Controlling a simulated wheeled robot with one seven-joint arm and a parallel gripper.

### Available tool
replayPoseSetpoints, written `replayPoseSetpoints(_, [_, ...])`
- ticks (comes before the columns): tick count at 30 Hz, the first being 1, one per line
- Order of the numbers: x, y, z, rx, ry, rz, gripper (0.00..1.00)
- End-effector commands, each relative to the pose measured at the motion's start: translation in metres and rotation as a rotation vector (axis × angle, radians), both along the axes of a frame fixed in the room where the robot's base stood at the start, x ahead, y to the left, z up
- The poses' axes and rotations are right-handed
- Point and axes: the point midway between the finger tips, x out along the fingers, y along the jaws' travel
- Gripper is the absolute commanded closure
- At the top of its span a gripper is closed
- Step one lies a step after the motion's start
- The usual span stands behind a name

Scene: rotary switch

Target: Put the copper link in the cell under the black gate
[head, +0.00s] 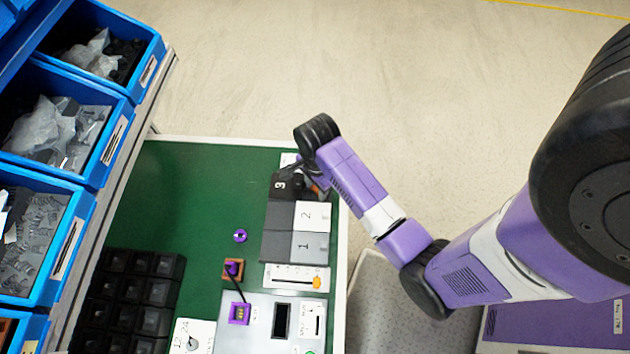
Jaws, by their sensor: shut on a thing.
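A block with three numbered gates stands near the right edge of the green mat. The black gate (285,187), marked 3, is at its far end. The white gate (308,216), marked 2, and the grey gate (305,246), marked 1, are nearer. My gripper (313,180) is over the far right end of the block, beside the black gate, and is shut on a small orange-brown piece, apparently the copper link (319,189). My wrist and fingers hide most of the link and the cell there. I cannot tell whether the link touches the cell.
A slider strip with an orange knob (317,282) and a grey control panel (262,325) lie nearer. A purple knob (240,236) and a corded purple plug (233,268) are left of the block. Black bins (135,290) and blue bins (60,125) fill the left. The mat's far left is clear.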

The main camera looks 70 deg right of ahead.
Motion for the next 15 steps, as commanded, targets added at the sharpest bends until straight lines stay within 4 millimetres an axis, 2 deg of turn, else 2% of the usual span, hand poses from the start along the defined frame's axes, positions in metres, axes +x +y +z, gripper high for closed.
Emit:
replayPoseSetpoints(8, [0.0005,-0.0003,-0.002,0.0,0.0,0.0,1.0])
replayPoseSetpoints(9, [0.0006,-0.0004,-0.0017,0.0,0.0,0.0,0.55])
replayPoseSetpoints(10, [0.0006,-0.0004,-0.0016,0.0,-0.001,0.0,0.52])
replayPoseSetpoints(15, [0.0006,-0.0004,-0.0015,0.0,0.0,0.0,0.52])
